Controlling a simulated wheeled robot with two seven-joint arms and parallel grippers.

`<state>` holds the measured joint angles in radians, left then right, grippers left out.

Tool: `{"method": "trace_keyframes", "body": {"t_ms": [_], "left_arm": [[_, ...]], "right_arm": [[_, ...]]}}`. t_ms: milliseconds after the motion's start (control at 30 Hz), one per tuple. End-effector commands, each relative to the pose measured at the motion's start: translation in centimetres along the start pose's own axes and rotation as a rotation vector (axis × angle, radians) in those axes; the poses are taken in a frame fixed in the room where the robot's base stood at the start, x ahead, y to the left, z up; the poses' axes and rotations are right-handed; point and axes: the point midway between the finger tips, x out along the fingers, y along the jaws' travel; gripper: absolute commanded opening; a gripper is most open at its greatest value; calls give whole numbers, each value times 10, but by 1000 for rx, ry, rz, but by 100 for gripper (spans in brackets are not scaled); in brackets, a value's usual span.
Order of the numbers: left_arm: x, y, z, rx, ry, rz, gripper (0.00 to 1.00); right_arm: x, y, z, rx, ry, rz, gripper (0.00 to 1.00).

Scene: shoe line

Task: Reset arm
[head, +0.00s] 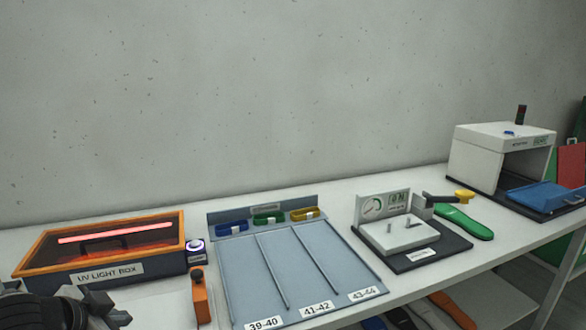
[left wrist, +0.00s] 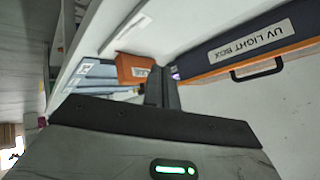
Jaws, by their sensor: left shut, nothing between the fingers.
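My left gripper (head: 116,318) is at the lower left corner of the head view, in front of the UV light box (head: 110,271). In the left wrist view its dark fingers (left wrist: 161,85) are together with nothing between them. The UV light box also shows at the upper right of that view (left wrist: 250,45). My right gripper is in neither view.
An orange block-like tool (head: 201,300) stands left of the grey sorting tray (head: 275,270) with lanes 39-40, 41-42 and 43-44. Further right are a press fixture (head: 405,232), a green insole (head: 464,222) and a white scanner-like box (head: 500,150) with a blue tray (head: 545,195).

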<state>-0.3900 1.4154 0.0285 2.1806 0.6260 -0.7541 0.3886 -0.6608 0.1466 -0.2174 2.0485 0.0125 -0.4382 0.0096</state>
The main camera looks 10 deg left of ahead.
Motion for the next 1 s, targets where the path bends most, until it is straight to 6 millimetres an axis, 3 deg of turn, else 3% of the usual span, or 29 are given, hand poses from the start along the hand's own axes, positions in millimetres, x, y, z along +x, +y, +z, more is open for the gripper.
{"method": "trace_keyframes", "body": {"t_ms": [400,833,1000], "left_arm": [[21,70,15,-404,94,141,0],[32,136,3,-776,179,268,0],[53,153,60,-526,133,164,0]], "right_arm": [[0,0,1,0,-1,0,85],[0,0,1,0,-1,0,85],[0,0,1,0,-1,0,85]]}}
